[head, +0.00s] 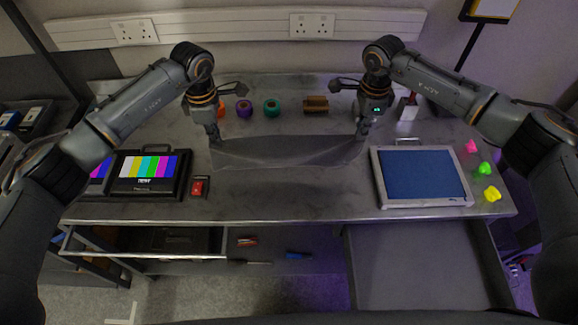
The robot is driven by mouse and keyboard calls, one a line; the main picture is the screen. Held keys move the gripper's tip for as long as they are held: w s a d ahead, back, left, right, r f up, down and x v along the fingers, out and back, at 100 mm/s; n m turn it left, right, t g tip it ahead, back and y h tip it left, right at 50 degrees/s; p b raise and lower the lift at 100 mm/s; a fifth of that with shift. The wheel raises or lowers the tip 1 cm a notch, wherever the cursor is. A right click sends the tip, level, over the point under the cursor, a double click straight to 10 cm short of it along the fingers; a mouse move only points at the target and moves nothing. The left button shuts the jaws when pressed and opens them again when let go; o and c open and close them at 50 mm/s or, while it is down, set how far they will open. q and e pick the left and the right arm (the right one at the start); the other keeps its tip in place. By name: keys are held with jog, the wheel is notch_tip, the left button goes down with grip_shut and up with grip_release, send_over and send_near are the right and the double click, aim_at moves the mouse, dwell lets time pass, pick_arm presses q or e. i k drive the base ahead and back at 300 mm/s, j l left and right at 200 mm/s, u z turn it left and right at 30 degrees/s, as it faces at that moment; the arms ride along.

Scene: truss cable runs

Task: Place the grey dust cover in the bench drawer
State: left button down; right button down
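The grey dust cover (285,152) hangs as a sagging sheet between my two grippers, over the middle of the bench. My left gripper (214,136) is shut on its left upper corner. My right gripper (361,133) is shut on its right upper corner. The fingertips are small and partly merged with the cloth. The lower edge of the cover is at or close to the bench top; I cannot tell whether it touches. Below the bench at the right, a grey drawer (420,265) is pulled out, and its visible interior looks empty.
The bench top (290,195) is clear in front of the cover. Monitors (145,175) and a red switch box (198,187) stand left. Tape rolls (271,107) lie behind. Another pulled-out compartment (145,256) is lower left.

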aim_at(457, 265)
jog(key=k+l, duration=0.15)
jog(key=l, duration=0.2)
jog(key=k+l, duration=0.1)
jog(key=l, duration=0.25)
jog(key=k+l, duration=0.15)
jog(key=l, duration=0.2)
jog(key=k+l, duration=0.1)
jog(key=l, duration=0.2)
jog(key=k+l, duration=0.15)
jog(key=l, duration=0.2)
jog(key=k+l+z, duration=0.1)
jog(key=l, duration=0.25)
